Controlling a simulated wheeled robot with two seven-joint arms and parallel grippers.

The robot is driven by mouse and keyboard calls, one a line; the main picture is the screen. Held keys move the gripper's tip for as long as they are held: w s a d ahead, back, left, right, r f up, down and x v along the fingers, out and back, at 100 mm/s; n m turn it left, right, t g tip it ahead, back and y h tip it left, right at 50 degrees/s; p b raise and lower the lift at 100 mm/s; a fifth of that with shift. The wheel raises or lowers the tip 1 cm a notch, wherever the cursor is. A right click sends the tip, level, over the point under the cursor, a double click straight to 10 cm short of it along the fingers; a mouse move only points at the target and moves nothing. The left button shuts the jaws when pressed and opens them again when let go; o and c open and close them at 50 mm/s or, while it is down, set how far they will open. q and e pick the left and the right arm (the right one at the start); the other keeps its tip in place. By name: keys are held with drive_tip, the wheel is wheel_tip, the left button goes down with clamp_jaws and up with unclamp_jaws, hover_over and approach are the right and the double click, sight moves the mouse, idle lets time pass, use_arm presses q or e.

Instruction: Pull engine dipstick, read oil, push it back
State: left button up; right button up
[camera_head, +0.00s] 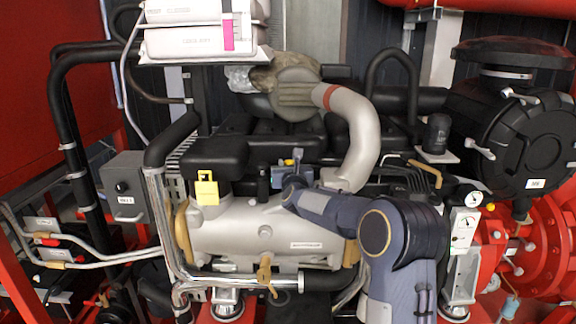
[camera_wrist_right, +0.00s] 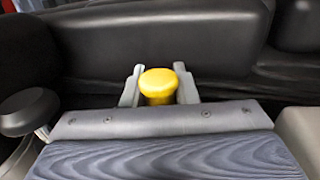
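A round yellow dipstick knob (camera_wrist_right: 158,82) stands upright between the two fingers of my right gripper (camera_wrist_right: 159,88) in the right wrist view. The fingers flank it closely on both sides; whether they press on it I cannot tell. In the head view my right gripper (camera_head: 291,166) reaches over the engine from the right, and a little yellow of the knob (camera_head: 289,162) shows at its fingertips. The dipstick's rod and its tube are hidden. My left gripper is not in view.
A yellow tag (camera_head: 206,187) hangs left of my right gripper, above the beige engine cylinder (camera_head: 240,232). A silver pipe (camera_head: 362,140) rises behind my right arm. White coolant boxes (camera_head: 200,40) are at the upper left. A black round cap (camera_wrist_right: 28,110) lies beside my right gripper.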

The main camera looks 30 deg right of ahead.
drive_tip(key=shift+r, duration=0.1)
clamp_jaws()
wheel_tip(320, 180, up, 10)
drive_tip(key=p, duration=0.4)
drive_tip(key=shift+f, duration=0.25)
drive_tip(key=o, duration=0.8)
unclamp_jaws()
drive_tip(key=shift+o, duration=0.2)
drive_tip(key=shift+f, duration=0.1)
drive_tip(key=shift+f, duration=0.1)
